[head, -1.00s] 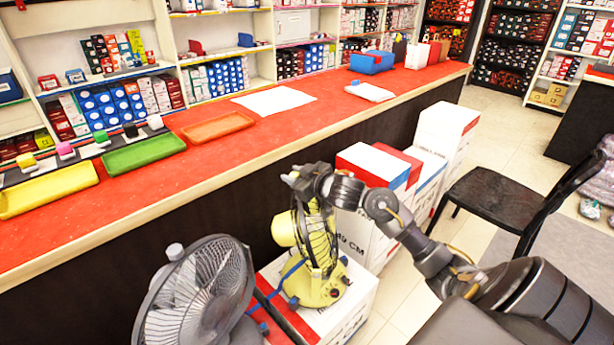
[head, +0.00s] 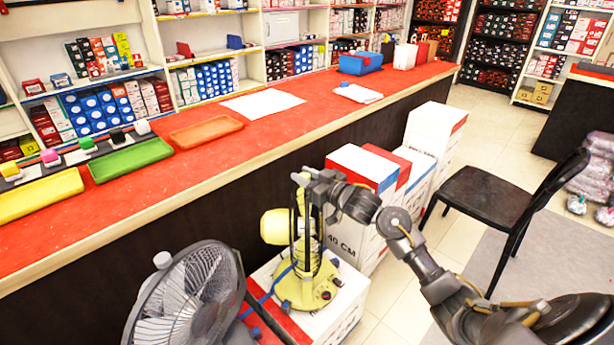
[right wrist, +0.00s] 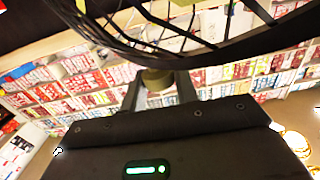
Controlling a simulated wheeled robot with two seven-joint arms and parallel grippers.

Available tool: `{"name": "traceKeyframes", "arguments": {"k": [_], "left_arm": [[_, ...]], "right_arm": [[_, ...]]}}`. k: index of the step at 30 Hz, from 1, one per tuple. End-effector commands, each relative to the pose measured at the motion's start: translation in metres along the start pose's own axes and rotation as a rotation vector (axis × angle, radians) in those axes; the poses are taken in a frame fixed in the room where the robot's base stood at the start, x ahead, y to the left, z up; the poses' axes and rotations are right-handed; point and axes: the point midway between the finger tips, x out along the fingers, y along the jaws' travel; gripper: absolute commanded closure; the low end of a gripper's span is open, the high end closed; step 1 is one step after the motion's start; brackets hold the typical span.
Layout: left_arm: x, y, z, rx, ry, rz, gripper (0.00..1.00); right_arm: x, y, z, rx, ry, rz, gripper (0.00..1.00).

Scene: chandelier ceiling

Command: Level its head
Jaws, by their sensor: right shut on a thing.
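The yellow fan (head: 275,227) stands on a white and red box. Its round yellow motor housing points left and its dark cage is seen almost edge-on, close to upright. My right gripper (head: 304,181) is at the top of the fan head, shut on a part of it. In the right wrist view the fingers (right wrist: 158,88) close around a small dull yellow part, below the dark curved cage rim (right wrist: 150,48). The exact grip point is small and partly hidden. My left gripper is not in view.
A grey fan (head: 190,300) stands close at the left. The counter (head: 260,125), with coloured trays, runs behind. White boxes (head: 345,235) stand right of the yellow fan, and a black chair (head: 485,198) is farther right.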

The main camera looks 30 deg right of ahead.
Motion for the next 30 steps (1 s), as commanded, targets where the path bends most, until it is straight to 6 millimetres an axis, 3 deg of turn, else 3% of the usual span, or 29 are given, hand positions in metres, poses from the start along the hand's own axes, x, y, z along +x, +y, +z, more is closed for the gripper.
{"name": "traceKeyframes", "arguments": {"k": [2, 3, 8, 19, 30], "left_arm": [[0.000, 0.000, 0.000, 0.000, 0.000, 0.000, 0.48], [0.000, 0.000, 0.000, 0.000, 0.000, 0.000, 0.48], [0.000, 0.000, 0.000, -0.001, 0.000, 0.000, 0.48], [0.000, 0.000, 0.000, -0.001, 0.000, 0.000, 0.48], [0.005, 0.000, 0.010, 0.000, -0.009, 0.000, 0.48]], "right_arm": [[-0.001, 0.002, 0.001, 0.003, -0.001, 0.005, 1.00], [-0.001, 0.002, 0.001, 0.003, -0.001, 0.005, 0.69], [-0.001, 0.002, 0.001, 0.002, -0.002, 0.005, 0.48], [-0.007, 0.002, 0.001, -0.001, -0.003, 0.004, 0.48], [-0.075, 0.001, 0.002, -0.001, -0.006, 0.004, 0.48]]}}
